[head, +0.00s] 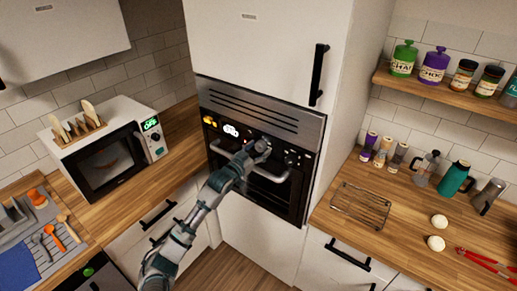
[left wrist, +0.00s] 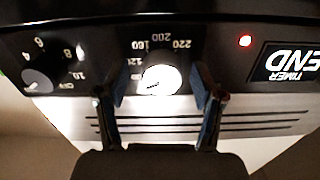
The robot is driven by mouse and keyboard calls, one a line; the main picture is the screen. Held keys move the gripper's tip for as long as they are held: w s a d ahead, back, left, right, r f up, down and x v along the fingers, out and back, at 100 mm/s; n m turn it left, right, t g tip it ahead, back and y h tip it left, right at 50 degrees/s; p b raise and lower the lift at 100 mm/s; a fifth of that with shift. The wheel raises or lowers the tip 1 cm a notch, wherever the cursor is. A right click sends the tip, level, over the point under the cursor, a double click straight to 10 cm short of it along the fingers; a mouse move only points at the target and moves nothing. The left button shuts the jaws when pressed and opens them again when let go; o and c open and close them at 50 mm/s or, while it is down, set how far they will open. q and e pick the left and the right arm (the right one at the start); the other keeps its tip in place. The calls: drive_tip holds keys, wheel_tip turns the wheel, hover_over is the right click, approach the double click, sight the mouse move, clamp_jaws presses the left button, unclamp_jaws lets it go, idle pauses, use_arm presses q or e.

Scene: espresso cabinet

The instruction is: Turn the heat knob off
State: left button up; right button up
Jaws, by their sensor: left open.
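The oven (head: 258,165) is built into a tall white cabinet, with its control panel above the door handle. My left gripper (head: 259,147) is at this panel, covering part of it in the head view. In the left wrist view the panel appears upside down. A brightly lit round knob (left wrist: 162,80) with temperature numbers such as 160, 200 and 220 lies between the two open fingers. I cannot tell whether they touch it. A second knob (left wrist: 38,80), marked with numbers and OFF, is to the left. My right gripper is not in view.
A red light (left wrist: 245,41) glows beside a timer display (left wrist: 292,65) reading END. The oven handle (head: 275,178) runs below the panel. A microwave (head: 105,150) stands on the left counter, and a wire rack (head: 360,206) lies on the right counter.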

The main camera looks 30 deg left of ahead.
use_arm(q)
drive_tip(key=shift+w+a, duration=0.1)
drive_tip(key=shift+a, duration=0.15)
drive_tip(key=c, duration=1.1)
drive_tip(key=shift+c, duration=0.2)
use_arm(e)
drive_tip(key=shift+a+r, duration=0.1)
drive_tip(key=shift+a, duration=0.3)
use_arm(q)
drive_tip(key=shift+r, duration=0.1)
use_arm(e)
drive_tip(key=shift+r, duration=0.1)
